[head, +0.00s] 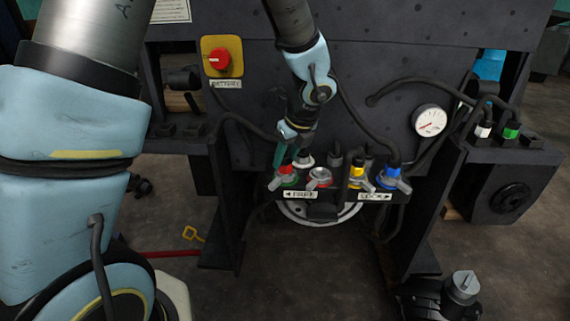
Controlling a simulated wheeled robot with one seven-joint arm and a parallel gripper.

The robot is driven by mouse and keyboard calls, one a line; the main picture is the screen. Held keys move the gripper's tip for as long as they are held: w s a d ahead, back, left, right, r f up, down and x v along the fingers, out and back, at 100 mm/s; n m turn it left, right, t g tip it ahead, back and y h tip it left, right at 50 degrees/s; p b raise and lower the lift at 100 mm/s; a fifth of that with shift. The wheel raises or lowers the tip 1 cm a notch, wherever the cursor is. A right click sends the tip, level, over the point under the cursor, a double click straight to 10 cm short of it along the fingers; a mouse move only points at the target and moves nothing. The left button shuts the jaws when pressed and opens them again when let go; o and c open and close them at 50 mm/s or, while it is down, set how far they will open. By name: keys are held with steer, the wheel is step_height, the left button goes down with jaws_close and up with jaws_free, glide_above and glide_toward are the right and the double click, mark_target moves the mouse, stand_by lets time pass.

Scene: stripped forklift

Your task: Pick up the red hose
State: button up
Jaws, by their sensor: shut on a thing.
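My gripper (292,158) is in the middle of the head view, pointing down just above the left end of the row of couplings. It is shut on what looks like the end of a black hose (243,122), which runs in from the left. A green-marked coupling (287,172) and a red-marked coupling (319,178) are close below my gripper. Whether the held end touches either one cannot be told.
Black hoses with yellow (356,172) and blue (393,172) ends stand at the row's right. White-banded (483,130) and green-banded (511,130) ends are at the far right. A red button (221,59) and a gauge (429,121) are on the panel. A red bar (172,254) lies low left.

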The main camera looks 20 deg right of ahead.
jaws_close()
steer(key=shift+r, duration=0.1)
stand_by(0.8)
